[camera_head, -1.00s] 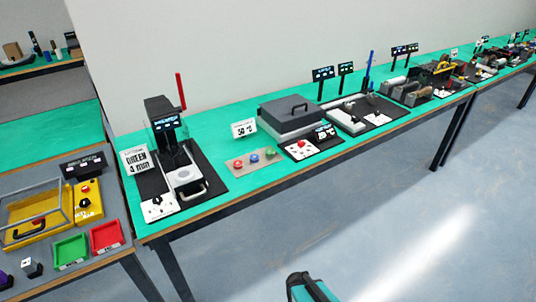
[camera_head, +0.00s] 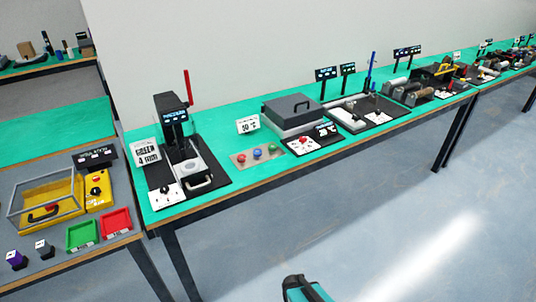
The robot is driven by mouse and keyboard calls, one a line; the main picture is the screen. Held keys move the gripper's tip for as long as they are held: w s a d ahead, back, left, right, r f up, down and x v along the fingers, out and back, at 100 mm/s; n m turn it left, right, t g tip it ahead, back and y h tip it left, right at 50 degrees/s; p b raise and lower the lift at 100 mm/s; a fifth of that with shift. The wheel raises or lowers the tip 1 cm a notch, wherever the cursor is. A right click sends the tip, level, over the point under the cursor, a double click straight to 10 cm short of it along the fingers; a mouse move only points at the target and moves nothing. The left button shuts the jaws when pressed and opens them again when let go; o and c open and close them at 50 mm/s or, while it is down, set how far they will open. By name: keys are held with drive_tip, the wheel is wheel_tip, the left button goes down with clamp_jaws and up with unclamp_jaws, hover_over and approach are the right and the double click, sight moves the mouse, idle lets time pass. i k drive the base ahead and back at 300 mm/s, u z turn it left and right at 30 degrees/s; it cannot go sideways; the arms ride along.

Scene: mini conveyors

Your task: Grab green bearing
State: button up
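The green bearing (camera_head: 273,149) sits at the right end of a row of three small round pieces on a tan plate, on the green bench top. A blue one (camera_head: 257,153) is in the middle and a red one (camera_head: 241,158) at the left. My gripper (camera_head: 306,288) shows only in part at the bottom edge, as a teal and dark shape over the floor, well in front of the bench and apart from the bearings. Its fingers cannot be made out.
A black press (camera_head: 173,125) with a red lever stands left of the bearings. A grey lidded box (camera_head: 291,108) stands behind right. A button panel (camera_head: 303,144) is close right. A side table holds a yellow case (camera_head: 45,203) and green and red trays. The floor in front is clear.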

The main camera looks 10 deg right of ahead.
sight(271, 146)
drive_tip(key=z, duration=0.55)
drive_tip(key=k, duration=0.25)
drive_tip(key=u, duration=1.75)
drive_tip(key=i, duration=1.1)
drive_tip(key=u, duration=0.1)
